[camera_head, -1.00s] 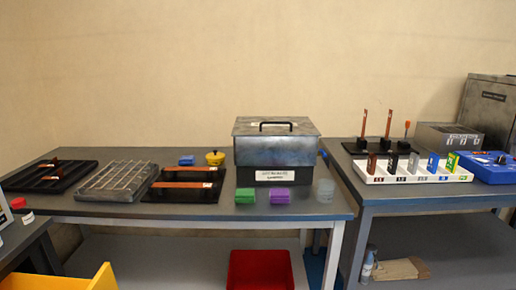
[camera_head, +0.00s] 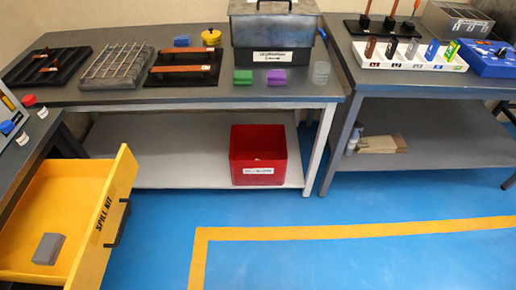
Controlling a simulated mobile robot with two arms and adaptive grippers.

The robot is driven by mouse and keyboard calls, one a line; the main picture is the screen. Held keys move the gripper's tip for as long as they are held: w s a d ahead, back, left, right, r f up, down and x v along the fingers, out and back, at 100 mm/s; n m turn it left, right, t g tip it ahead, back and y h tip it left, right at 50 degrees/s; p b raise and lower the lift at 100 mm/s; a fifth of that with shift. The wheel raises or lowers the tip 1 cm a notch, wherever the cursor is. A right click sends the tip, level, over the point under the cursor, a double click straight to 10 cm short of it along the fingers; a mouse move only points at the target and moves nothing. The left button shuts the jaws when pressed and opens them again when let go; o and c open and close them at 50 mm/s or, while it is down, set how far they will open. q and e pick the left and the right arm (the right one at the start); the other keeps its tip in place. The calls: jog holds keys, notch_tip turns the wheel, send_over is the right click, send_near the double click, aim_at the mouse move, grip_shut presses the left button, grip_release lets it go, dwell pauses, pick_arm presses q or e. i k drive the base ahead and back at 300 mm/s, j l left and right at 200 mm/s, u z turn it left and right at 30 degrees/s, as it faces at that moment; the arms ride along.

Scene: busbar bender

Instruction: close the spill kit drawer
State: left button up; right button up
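The yellow spill kit drawer (camera_head: 106,217) stands pulled open at the lower left, under the table at the left edge. Its front panel carries the words SPILL KIT and a dark bar handle (camera_head: 118,223) on the outer face. A grey block (camera_head: 48,248) lies on the drawer's floor. The drawer's near end is cut off by the bottom of the picture. Neither of my grippers shows in the head view.
A grey workbench (camera_head: 200,97) runs along the back, with a red bin (camera_head: 258,156) on its white lower shelf. A second bench (camera_head: 440,87) stands at the right. The blue floor (camera_head: 260,206) with a yellow line (camera_head: 350,231) is clear right of the drawer.

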aim_at(85, 201)
jog(key=u, duration=1.6)
